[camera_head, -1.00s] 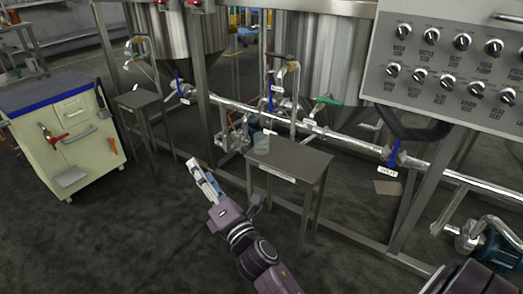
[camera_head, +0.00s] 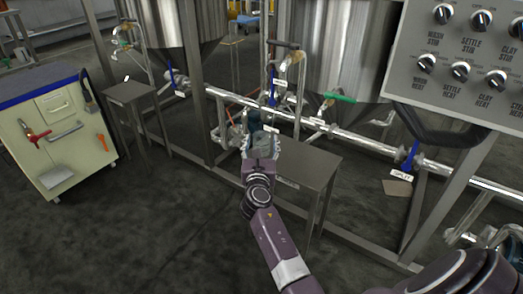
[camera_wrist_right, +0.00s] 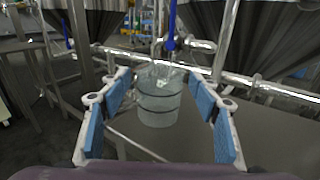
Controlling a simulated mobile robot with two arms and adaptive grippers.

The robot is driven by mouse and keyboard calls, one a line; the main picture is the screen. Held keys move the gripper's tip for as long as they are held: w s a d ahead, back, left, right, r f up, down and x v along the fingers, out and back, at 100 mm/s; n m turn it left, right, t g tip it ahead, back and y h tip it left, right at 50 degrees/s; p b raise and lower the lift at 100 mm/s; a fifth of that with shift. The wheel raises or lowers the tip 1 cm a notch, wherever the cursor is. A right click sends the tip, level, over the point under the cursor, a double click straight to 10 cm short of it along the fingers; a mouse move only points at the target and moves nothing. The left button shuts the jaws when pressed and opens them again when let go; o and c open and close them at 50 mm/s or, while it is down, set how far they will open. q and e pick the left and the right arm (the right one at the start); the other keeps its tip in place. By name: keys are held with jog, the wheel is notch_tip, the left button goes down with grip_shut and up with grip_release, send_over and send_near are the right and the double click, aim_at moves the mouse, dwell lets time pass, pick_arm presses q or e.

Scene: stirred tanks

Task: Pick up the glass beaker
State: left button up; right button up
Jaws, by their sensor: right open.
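The glass beaker (camera_wrist_right: 158,104) is clear and stands upright on a small grey metal table. In the right wrist view it shows between and just beyond my two blue-padded fingers, with room on both sides. My right gripper (camera_head: 262,138) is open and empty, reaching over the left end of the table (camera_head: 308,165). In the head view the gripper largely hides the beaker. My left gripper is not in view.
Steel tanks (camera_head: 343,50) and a horizontal pipe (camera_head: 352,136) with blue-handled valves stand behind the table. A control panel (camera_head: 462,55) hangs at upper right. A second small table (camera_head: 130,92) and a tool cabinet (camera_head: 58,135) stand left. Open floor lies in front.

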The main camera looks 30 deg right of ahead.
jog(key=shift+w+d, duration=0.4)
jog(key=shift+w, duration=0.15)
jog(key=c, duration=1.2)
jog(key=shift+c, duration=0.4)
jog(key=shift+r, duration=0.2)
